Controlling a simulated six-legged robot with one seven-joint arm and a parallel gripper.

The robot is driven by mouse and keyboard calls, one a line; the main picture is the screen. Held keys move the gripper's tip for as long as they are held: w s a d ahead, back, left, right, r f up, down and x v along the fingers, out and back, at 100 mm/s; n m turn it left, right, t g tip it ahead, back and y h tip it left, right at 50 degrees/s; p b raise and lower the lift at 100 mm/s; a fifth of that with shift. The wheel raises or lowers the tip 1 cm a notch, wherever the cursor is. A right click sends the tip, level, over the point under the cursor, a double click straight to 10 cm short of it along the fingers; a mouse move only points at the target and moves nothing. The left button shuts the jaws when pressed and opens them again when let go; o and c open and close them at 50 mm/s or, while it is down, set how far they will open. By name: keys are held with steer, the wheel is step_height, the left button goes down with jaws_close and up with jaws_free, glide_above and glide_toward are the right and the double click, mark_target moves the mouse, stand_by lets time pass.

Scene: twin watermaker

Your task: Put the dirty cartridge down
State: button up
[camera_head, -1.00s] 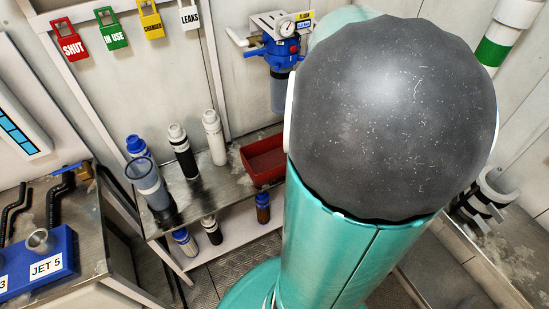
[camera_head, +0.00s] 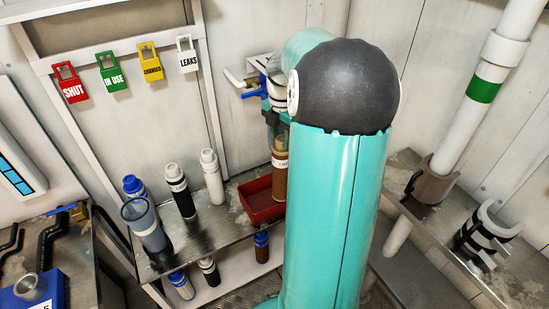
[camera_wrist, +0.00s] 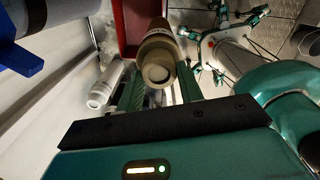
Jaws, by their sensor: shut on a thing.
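The dirty cartridge is a brown cylinder (camera_head: 279,172) with a pale band near its top. It hangs roughly upright at the right side of the red tray (camera_head: 252,205). My gripper (camera_wrist: 160,88) is shut on its upper end; the cartridge (camera_wrist: 156,48) sits between the two green fingers in the wrist view. The red tray (camera_wrist: 127,22) shows behind the cartridge there. Whether its lower end touches the tray floor cannot be told. My arm hides part of the tray's right side and the gripper in the head view.
A white cartridge (camera_head: 211,176), a black one (camera_head: 180,192) and a clear cup (camera_head: 146,224) stand left of the tray on the metal bench. Several cartridges stand on the shelf below.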

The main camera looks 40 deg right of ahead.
mark_target(275, 144)
steer(key=w+f, duration=0.1)
steer(key=f, duration=0.1)
steer(key=w+f, duration=0.1)
steer(key=w+d+f, duration=0.1)
steer(key=f, duration=0.1)
steer(key=shift+w+f, duration=0.1)
steer(key=shift+f, duration=0.2)
steer(key=shift+w+f, duration=0.2)
steer(key=shift+f, duration=2.85)
steer(key=o, duration=0.9)
step_height(275, 144, up, 8)
steer(key=shift+f, duration=0.15)
